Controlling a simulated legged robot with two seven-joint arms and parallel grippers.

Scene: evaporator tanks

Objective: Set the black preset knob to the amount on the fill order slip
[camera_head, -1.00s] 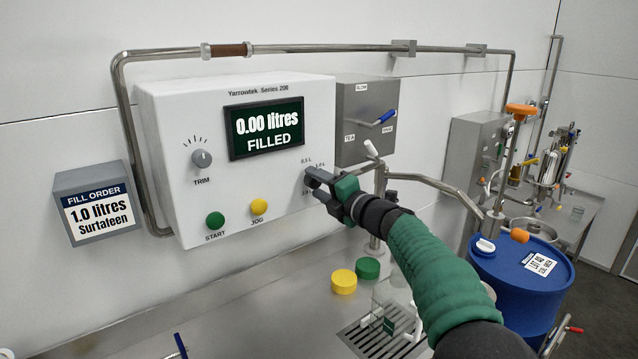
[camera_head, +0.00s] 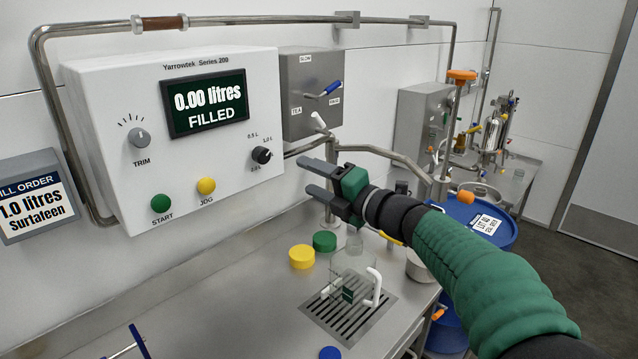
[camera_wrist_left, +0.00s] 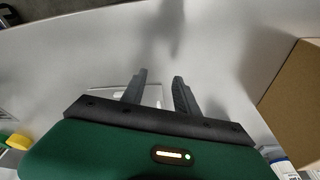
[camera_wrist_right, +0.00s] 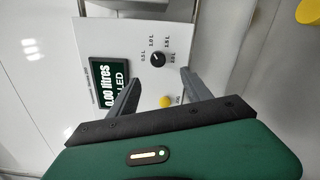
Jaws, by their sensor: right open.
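The black preset knob (camera_head: 262,155) sits on the lower right of the white control box, with litre marks around it. It also shows in the right wrist view (camera_wrist_right: 157,59); its pointer is too small to read surely. The fill order slip (camera_head: 34,200), at the far left, reads 1.0 litres Surtaleen. The display (camera_head: 207,107) reads 0.00 litres FILLED. My right gripper (camera_head: 305,176) is open and empty, to the right of the knob and apart from it. My left gripper (camera_wrist_left: 160,92) shows only in its wrist view, fingers apart, nothing seen held.
The box also has a TRIM knob (camera_head: 139,138), a green START button (camera_head: 161,203) and a yellow JOG button (camera_head: 206,186). A grey valve box (camera_head: 310,95) adjoins it. A clear jug (camera_head: 352,268) stands on the drain grate below. A blue drum (camera_head: 465,212) stands right.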

